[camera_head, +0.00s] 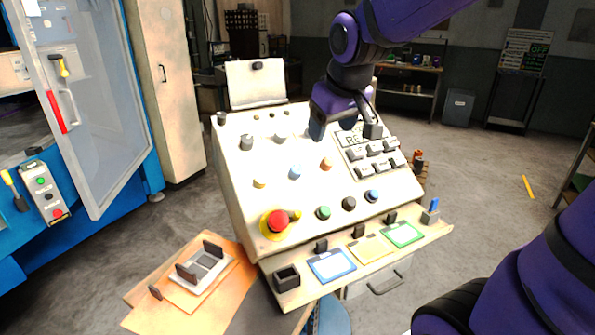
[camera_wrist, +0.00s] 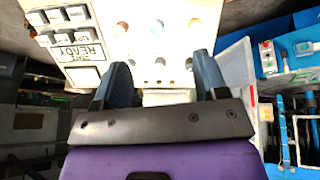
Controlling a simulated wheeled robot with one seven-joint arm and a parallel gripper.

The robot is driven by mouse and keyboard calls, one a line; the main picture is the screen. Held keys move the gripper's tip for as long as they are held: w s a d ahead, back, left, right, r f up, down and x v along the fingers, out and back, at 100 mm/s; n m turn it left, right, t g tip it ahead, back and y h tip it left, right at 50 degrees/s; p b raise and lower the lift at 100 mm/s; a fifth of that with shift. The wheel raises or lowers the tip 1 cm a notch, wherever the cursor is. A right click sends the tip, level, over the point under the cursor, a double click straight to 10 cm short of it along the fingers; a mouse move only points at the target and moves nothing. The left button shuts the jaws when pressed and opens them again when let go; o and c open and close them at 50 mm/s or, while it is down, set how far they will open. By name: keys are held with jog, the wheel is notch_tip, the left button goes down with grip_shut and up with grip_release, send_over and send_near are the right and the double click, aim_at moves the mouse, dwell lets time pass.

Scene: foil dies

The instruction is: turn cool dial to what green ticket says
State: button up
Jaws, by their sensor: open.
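The beige control panel (camera_head: 290,195) stands tilted in the middle of the head view. Small grey knobs show on its upper part, one at the left (camera_head: 247,142) and one nearer the middle (camera_head: 280,136). I cannot read which is the cool dial or where it points. The green-bordered ticket (camera_head: 403,234) lies on the front ledge at the right; its writing is too small to read. My gripper (camera_head: 345,126) is open and empty over the panel's upper right part, hiding some of it. In the wrist view its two fingers (camera_wrist: 163,82) stand apart with panel between them.
A blue-bordered ticket (camera_head: 331,265) and a yellow ticket (camera_head: 371,248) lie beside the green one. A red emergency button (camera_head: 277,220), coloured buttons and a grey keypad (camera_head: 374,152) stick up from the panel. A blue machine with an open clear door (camera_head: 85,110) stands left.

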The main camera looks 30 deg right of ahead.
jog(key=n, duration=0.2)
send_near(298, 168)
jog(key=x, duration=1)
jog(key=shift+w+f, duration=0.1)
jog(key=shift+f, duration=0.3)
jog(key=c, duration=0.9)
